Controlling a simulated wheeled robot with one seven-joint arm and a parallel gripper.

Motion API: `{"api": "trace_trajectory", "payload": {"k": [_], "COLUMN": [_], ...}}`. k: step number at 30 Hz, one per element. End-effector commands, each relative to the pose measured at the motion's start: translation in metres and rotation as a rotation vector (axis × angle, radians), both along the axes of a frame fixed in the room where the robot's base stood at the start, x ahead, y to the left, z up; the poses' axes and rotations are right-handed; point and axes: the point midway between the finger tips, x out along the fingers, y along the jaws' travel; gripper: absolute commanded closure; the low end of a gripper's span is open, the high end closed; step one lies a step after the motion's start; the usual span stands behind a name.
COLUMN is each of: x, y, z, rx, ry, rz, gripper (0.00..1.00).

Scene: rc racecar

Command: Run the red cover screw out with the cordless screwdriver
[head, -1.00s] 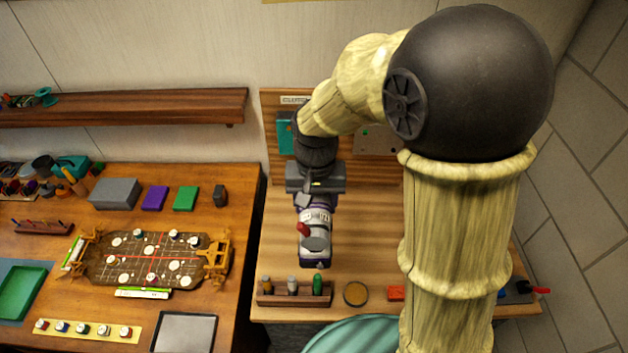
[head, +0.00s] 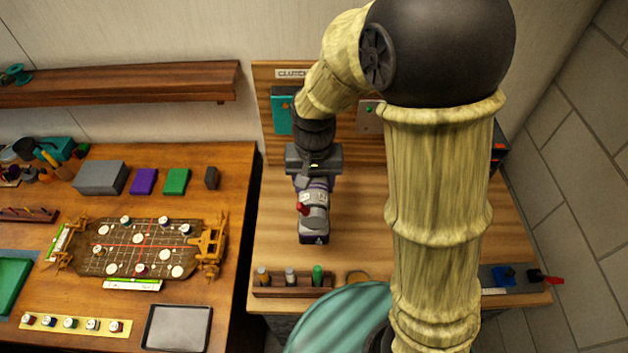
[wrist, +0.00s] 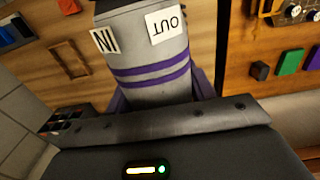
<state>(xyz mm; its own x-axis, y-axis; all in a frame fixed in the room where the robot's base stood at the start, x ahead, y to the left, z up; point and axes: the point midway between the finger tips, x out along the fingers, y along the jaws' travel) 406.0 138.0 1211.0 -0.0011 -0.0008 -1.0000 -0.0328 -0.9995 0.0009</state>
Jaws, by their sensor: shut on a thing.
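My gripper (head: 314,178) is shut on the cordless screwdriver (head: 314,222), a grey tool with purple bands and a red switch on its side. The wrist view shows its grey body (wrist: 150,45) close up, with IN and OUT labels; its tip is out of sight there. The screwdriver is over the light wooden bench, right of the gap between the benches. On the left bench, the brown cover plate (head: 118,258) sits between wooden clamps with several white discs and dark screw heads. A reddish head (head: 141,269) shows near its front edge; I cannot tell whether it is the red screw.
A yellow strip (head: 75,324) with coloured screws and a dark tray (head: 178,329) lie at the left bench's front. A wooden rack (head: 292,291) stands at the right bench's front edge. Grey (head: 100,178), purple and green blocks stand behind the plate. A teal round top is below the bench.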

Motion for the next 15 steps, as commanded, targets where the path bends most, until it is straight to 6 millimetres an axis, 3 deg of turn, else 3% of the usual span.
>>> {"api": "trace_trajectory", "payload": {"k": [15], "x": [0.013], "y": [0.000], "z": [0.002], "rx": [0.001], "ry": [-0.003], "rz": [0.000], "gripper": [0.86]}}
